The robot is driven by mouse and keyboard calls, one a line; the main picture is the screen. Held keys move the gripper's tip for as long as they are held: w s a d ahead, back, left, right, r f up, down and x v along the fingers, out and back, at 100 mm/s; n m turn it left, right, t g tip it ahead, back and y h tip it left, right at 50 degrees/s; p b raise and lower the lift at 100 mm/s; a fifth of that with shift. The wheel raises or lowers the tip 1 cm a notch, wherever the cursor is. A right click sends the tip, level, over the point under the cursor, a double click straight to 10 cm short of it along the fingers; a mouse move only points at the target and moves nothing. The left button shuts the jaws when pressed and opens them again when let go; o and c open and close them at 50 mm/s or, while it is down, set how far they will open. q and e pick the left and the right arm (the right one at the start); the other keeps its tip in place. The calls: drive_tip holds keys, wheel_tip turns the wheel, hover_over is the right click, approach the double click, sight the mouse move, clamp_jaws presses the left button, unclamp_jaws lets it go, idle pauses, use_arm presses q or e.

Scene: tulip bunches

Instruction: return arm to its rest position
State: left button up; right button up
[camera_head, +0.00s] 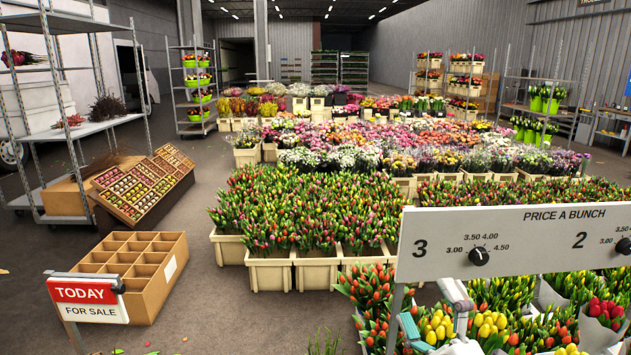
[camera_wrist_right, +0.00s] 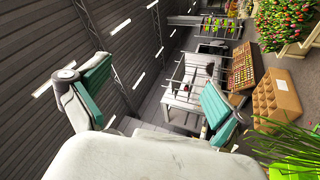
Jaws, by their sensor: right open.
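My right gripper (camera_head: 432,310) shows at the bottom right of the head view, behind and below the price board (camera_head: 520,240). Its pale body and teal finger pads are in front of tulip bunches (camera_head: 437,327). In the right wrist view the two teal-padded fingers of the right gripper (camera_wrist_right: 152,95) stand wide apart. Nothing is between them; the far wall and floor show through the gap. The rest of the right arm is hidden or out of frame. My left gripper is in neither view.
Tulip crates (camera_head: 270,270) fill the middle. A divided cardboard box (camera_head: 135,270) stands on the floor at left, behind a "TODAY FOR SALE" sign (camera_head: 88,300). Green leaves (camera_wrist_right: 290,145) are close at the lower right of the wrist view. Grey floor (camera_head: 215,310) is open at left centre.

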drive_tip(key=s+d+f+m+g+h, duration=0.35)
drive_tip(key=f+m, duration=0.25)
drive_tip(key=f, duration=0.3)
drive_tip(key=s+d+f+m+g+h, duration=0.2)
drive_tip(key=d+f+m+g+h, duration=0.15)
drive_tip(key=f+m+h, duration=0.35)
drive_tip(key=s+a+f+m+g+y, duration=0.1)
drive_tip(key=s+a+f+g+y, duration=0.1)
drive_tip(key=s+f+g, duration=0.5)
drive_tip(key=s+a+f+m+g+y, duration=0.2)
drive_tip(key=s+f+g, duration=0.2)
drive_tip(key=s+f, duration=0.6)
drive_tip(key=s+f+g+p, duration=0.1)
drive_tip(key=s+f, duration=0.1)
drive_tip(key=f, duration=0.9)
drive_tip(key=s+f+p, duration=0.1)
drive_tip(key=s+f, duration=0.1)
drive_tip(key=f, duration=0.9)
drive_tip(key=s+d+f+g, duration=0.1)
drive_tip(key=s+d+f, duration=0.2)
drive_tip(key=s+f, duration=1.2)
drive_tip(key=shift+s+d+f+n+g+p, duration=0.2)
drive_tip(key=shift+s+f+n+g+p, duration=0.15)
drive_tip(key=shift+s, duration=0.35)
